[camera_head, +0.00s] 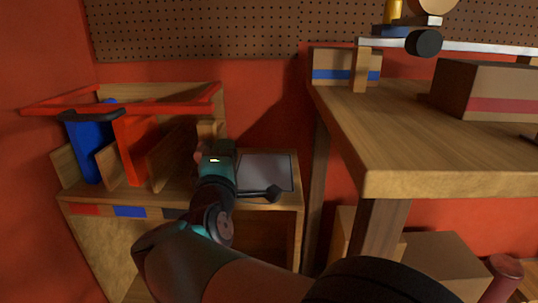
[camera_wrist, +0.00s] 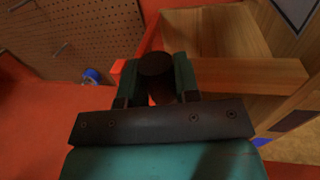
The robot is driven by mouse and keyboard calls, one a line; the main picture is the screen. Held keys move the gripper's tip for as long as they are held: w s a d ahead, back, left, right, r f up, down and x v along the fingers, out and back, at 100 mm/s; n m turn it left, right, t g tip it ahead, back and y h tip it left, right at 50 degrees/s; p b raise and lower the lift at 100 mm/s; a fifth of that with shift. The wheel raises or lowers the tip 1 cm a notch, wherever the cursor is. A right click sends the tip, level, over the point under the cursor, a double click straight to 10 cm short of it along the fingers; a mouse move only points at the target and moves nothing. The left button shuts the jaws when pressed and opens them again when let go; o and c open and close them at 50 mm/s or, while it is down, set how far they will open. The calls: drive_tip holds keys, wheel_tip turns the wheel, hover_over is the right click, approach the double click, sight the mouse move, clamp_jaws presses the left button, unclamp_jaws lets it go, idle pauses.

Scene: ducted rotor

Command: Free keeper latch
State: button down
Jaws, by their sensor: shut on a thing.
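My gripper (camera_wrist: 155,78) is shut on a dark round knob (camera_wrist: 156,64). The knob sits between the two green-and-black fingers, next to a wooden board and a red piece in the wrist view. I cannot tell for sure whether this knob is the keeper latch. In the head view my gripper (camera_head: 214,152) is at the right end of a wooden rack (camera_head: 160,165). My own wrist hides the knob and the fingertips there. A red bar frame (camera_head: 110,108) lies across the top of the rack.
The rack holds a blue panel (camera_head: 86,150) with a dark top and a red panel (camera_head: 135,150). A grey plate (camera_head: 268,170) lies right of my gripper, with a black ball-ended lever (camera_head: 273,192) at its front. A wooden table (camera_head: 410,140) stands at right.

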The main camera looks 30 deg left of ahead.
drive_tip(key=shift+f, duration=0.1)
drive_tip(key=c, duration=0.9)
unclamp_jaws()
drive_tip(key=shift+o, duration=0.2)
drive_tip(key=p+v, duration=0.2)
drive_tip(key=v, duration=1)
drive_tip(key=shift+w, duration=0.1)
